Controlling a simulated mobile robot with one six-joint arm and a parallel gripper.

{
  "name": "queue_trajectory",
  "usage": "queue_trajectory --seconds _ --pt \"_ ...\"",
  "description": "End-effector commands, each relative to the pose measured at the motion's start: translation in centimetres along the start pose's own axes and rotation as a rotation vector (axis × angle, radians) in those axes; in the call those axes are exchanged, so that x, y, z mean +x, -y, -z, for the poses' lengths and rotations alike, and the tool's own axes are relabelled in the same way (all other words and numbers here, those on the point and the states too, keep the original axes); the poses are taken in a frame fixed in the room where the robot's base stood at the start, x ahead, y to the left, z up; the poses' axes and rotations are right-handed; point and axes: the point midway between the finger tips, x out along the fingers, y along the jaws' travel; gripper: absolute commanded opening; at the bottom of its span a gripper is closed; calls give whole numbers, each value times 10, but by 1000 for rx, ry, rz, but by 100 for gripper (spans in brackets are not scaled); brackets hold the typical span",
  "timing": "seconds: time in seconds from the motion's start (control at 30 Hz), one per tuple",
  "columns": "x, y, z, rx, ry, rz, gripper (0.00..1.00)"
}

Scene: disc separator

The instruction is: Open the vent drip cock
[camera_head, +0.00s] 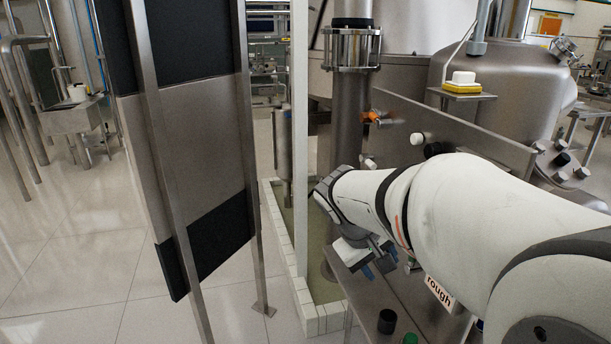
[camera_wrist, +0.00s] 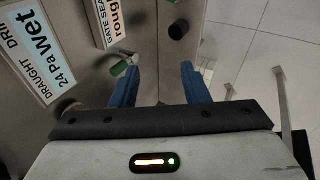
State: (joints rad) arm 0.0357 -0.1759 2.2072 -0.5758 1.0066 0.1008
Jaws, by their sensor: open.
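My gripper (camera_wrist: 159,68) is open, with two blue fingers apart and nothing between them. It also shows in the head view (camera_head: 377,268), low beside the steel panel and pointing down. A small green-ended fitting with a pale metal part (camera_wrist: 120,68) is just left of the left fingertip in the wrist view; I cannot tell if they touch. No label reads "vent drip cock", so I cannot tell which fitting it is. An orange-handled fitting (camera_head: 371,117) is on the pipe side of the panel in the head view, above my gripper.
A black knob (camera_wrist: 179,29) is above my fingers. Black (camera_head: 387,321) and green (camera_head: 410,339) knobs show low down.

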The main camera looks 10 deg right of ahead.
Motion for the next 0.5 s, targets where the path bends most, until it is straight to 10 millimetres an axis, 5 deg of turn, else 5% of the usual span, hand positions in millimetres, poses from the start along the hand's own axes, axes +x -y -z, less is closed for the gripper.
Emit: queue_trajectory --seconds 0.03,0.3,0.5 --pt "22 -10 24 -35 15 -95 41" --pt "61 -83 165 -173 -7 -676 41" --pt "69 -97 257 -230 -95 -1031 41"
